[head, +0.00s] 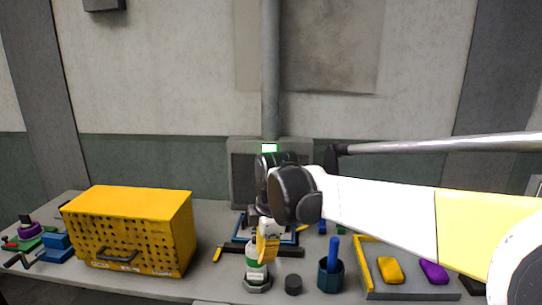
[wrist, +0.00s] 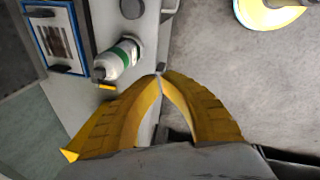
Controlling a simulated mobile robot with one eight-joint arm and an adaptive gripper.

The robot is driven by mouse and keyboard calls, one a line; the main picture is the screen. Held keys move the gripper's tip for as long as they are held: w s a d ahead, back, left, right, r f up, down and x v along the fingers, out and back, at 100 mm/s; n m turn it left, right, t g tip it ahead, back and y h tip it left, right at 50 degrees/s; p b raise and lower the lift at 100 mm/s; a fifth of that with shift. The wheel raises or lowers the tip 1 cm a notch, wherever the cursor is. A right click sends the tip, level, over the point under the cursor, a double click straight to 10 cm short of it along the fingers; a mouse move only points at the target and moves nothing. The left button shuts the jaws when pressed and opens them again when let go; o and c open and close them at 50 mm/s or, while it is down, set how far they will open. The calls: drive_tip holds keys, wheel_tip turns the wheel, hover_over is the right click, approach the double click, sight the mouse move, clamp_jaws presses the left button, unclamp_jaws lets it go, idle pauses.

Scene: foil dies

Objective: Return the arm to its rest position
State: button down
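My arm reaches in from the right of the head view and bends down at a dark joint over the middle of the bench. My gripper (head: 266,258) points down there, in front of a white bottle with a green band (head: 256,268). In the wrist view my gripper's two yellow fingers (wrist: 160,76) meet at their tips, with nothing seen between them. The bottle (wrist: 118,60) shows to the left of the fingertips, apart from them in that picture. The fingers hide part of the bench below.
A yellow perforated case (head: 130,230) stands on the left of the bench. A blue-framed plate (wrist: 55,38) lies behind the bottle. A dark round piece (head: 293,284), a dark cup with a blue handle (head: 331,274) and a tray (head: 410,295) with yellow and purple pieces stand to the right.

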drive_tip(key=s+d+r+m+t, duration=0.3)
drive_tip(key=s+d+m, duration=0.8)
drive_tip(key=d, duration=0.3)
drive_tip(key=s+d+f+m+t+h, duration=0.1)
drive_tip(key=s+d+f+m+t, duration=0.1)
drive_tip(key=s+d+f+m, duration=0.2)
drive_tip(key=s+d+m, duration=0.3)
drive_tip(key=s+m, duration=0.2)
drive_tip(key=shift+s+f, duration=0.15)
drive_tip(key=shift+s, duration=0.05)
